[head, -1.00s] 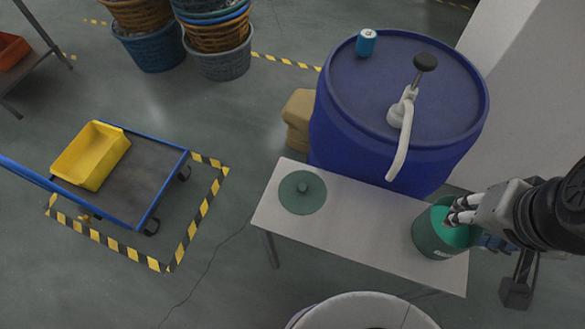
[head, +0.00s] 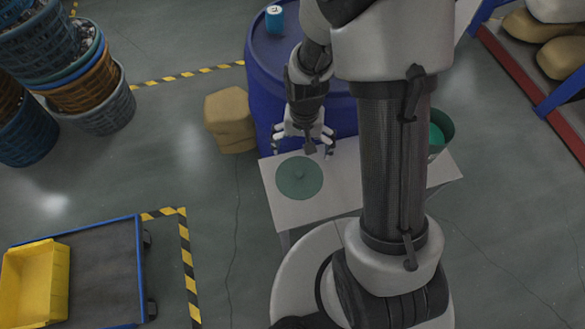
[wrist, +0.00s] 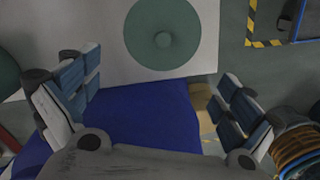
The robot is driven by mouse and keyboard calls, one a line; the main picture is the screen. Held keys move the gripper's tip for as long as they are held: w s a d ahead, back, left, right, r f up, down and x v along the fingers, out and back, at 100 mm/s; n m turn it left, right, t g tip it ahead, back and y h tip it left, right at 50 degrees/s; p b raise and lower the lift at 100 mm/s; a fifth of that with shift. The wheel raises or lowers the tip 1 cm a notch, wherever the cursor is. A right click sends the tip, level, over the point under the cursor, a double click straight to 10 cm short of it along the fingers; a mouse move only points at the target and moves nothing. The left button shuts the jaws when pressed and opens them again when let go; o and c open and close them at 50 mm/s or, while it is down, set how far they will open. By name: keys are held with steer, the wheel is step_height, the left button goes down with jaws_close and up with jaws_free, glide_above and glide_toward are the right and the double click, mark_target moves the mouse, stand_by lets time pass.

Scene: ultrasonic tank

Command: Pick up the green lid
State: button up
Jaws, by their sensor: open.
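The green lid (head: 299,178) is a flat round disc with a small knob, lying on the left end of the pale table (head: 285,213). In the wrist view the lid (wrist: 180,28) is at the top, beyond the fingers and slightly right of centre. My gripper (head: 304,146) is open and empty, just behind the lid near the table's back edge; the fingers (wrist: 158,95) are spread wide in the wrist view. The green bucket (head: 440,132) stands at the table's right end, partly hidden behind my arm.
A blue drum (head: 262,105) stands behind the table, close to my gripper. A tan block (head: 231,118) sits left of it. Stacked baskets (head: 95,95) are at the upper left. A trolley (head: 105,275) with a yellow bin (head: 35,285) stands at the lower left.

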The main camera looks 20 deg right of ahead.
steer(key=b, duration=0.2)
glide_above(300, 174)
steer(key=f, duration=0.9)
steer(key=shift+w+d, duration=0.25)
steer(key=shift+w, duration=0.15)
steer(key=shift+s+a+f+b, duration=0.15)
steer(key=shift+f+b, duration=0.45)
steer(key=shift+f, duration=0.75)
steer(key=shift+a+f+b, duration=0.1)
steer(key=shift+f+b, duration=0.5)
steer(key=shift+f, duration=0.75)
steer(key=c, duration=1.4)
steer(key=shift+s, duration=0.2)
steer(key=c, duration=0.7)
steer(key=shift+c, duration=0.3)
